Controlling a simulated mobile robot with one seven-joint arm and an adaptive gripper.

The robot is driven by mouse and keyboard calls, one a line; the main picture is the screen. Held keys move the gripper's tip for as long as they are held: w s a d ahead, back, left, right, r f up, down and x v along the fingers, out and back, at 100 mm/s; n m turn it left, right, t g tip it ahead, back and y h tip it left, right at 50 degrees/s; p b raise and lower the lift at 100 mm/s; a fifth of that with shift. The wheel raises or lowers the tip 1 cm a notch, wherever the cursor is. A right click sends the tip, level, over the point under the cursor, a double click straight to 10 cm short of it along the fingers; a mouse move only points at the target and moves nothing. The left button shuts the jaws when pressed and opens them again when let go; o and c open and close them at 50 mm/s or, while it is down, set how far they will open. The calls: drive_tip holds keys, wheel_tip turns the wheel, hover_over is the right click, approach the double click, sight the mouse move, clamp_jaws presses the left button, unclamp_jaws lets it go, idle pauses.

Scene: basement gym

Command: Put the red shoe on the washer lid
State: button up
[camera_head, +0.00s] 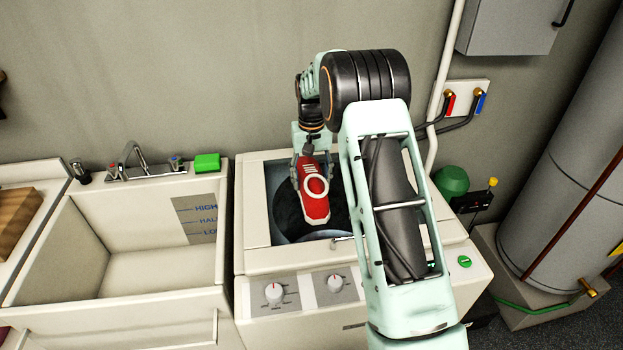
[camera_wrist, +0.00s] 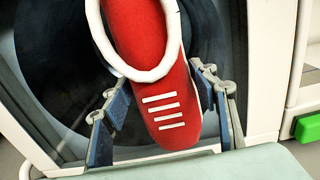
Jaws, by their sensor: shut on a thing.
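The red shoe (camera_head: 316,199) has a white-rimmed opening and white lace bars. My gripper (camera_head: 308,152) is shut on it and holds it over the washer top (camera_head: 256,256). In the wrist view the shoe (camera_wrist: 160,75) lies between the two blue-grey fingers of my gripper (camera_wrist: 165,108). The washer lid area (camera_head: 276,190) is a pale-framed square with a dark round drum showing in it. I cannot tell for sure whether the shoe touches the lid. My arm hides the lid's right part.
Left of the washer is a sink basin (camera_head: 140,235) with a faucet (camera_head: 135,160) and a green block (camera_head: 207,162) on its back rim. Control knobs (camera_head: 274,293) line the washer's front. A water-heater tank (camera_head: 580,200) and a white pipe (camera_head: 443,90) stand to the right.

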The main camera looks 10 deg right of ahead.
sight(312, 172)
drive_tip(key=o, duration=1.4)
wheel_tip(312, 172, up, 12)
drive_tip(key=shift+r+b, duration=0.1)
drive_tip(key=shift+b, duration=0.35)
drive_tip(key=shift+d, duration=0.1)
